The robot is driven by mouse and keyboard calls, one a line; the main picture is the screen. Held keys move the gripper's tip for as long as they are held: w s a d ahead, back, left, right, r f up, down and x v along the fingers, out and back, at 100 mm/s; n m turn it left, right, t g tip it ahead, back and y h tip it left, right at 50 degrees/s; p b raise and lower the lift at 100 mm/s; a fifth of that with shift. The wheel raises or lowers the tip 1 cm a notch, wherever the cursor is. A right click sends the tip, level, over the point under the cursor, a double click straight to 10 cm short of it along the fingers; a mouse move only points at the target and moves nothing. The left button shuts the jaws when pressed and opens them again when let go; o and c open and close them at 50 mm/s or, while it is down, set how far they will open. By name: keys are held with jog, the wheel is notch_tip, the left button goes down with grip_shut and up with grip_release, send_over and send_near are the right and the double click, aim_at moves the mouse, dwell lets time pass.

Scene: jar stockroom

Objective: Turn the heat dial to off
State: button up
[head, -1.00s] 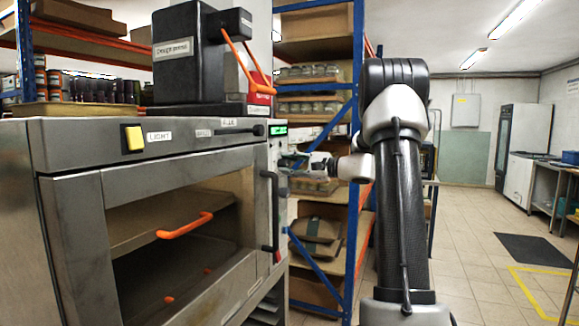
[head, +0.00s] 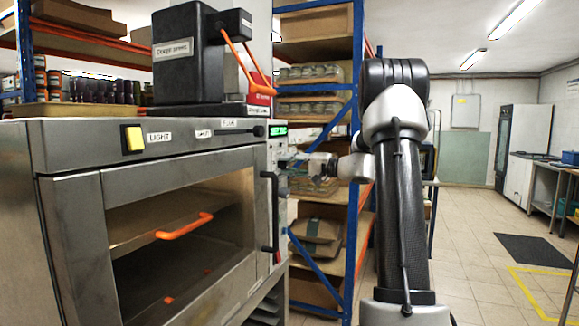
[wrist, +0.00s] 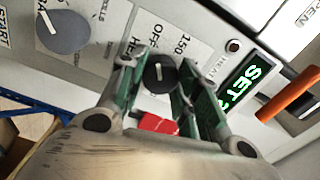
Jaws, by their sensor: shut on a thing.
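The heat dial (wrist: 159,75) is a dark round knob with a white line on the pale control panel, with OFF and 150 printed above it in the wrist view. Its white line points up in that view, roughly toward OFF; I cannot tell whether it lines up exactly. My gripper (wrist: 158,80) has its green-padded fingers on either side of the dial, shut on it. In the head view my gripper (head: 294,162) reaches the panel at the oven's right side, where the dial is too small to make out.
A larger grey knob (wrist: 65,32) sits left of the dial. A green lit display (wrist: 243,86) reading SET and an orange handle (wrist: 290,95) are on its right. In the head view, the oven (head: 75,150) has a dark vertical handle (head: 270,212) close below my gripper. A blue-framed shelf (head: 356,120) stands behind.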

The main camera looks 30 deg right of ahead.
dwell(0.4)
jog(key=o, duration=1)
jog(key=shift+o, duration=0.2)
jog(key=v, duration=1.2)
